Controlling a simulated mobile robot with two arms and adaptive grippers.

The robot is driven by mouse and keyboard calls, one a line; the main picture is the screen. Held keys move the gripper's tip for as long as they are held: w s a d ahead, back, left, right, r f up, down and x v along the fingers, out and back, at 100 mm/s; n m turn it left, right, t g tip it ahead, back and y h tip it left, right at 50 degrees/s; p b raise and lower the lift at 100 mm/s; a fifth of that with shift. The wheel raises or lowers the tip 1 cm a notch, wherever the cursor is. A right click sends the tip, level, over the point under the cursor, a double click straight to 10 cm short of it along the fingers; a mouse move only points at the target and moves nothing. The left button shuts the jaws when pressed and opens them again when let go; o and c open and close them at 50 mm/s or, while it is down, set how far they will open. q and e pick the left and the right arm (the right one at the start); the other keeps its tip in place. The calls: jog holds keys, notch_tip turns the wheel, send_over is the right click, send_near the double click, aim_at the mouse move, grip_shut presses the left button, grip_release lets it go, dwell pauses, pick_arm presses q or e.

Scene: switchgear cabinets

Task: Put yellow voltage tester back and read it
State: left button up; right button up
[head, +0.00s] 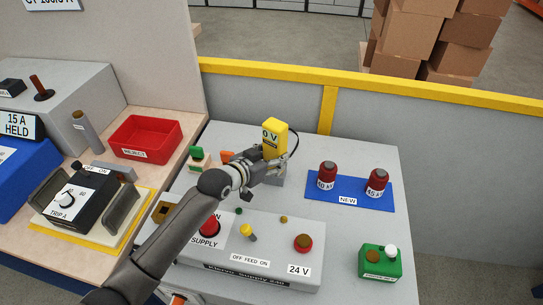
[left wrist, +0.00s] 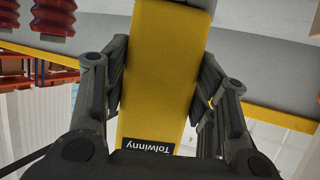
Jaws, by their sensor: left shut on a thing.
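The yellow voltage tester (head: 273,136) stands upright at the back of the grey table, with a dark cable at its right side. Its display reads "0 V"; any digits before that are not clear. My left gripper (head: 277,166) is shut on the tester. In the left wrist view the tester (left wrist: 160,75) fills the space between the two fingers (left wrist: 163,90), with a "Tolwinny" label near the palm. A grey block (head: 270,179) shows below the gripper. I cannot tell whether the tester rests on it. My right gripper is not in view.
A grey supply box (head: 265,257) with knobs is in front, beneath my left arm. A blue "NEW" mat (head: 348,199) with two dark red parts lies to the right. A green box (head: 380,262) stands front right. A yellow-topped barrier (head: 375,85) runs behind.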

pick_arm(q)
jog(key=shift+r, duration=0.1)
jog(key=o, duration=1.2)
jog(key=shift+o, duration=0.2)
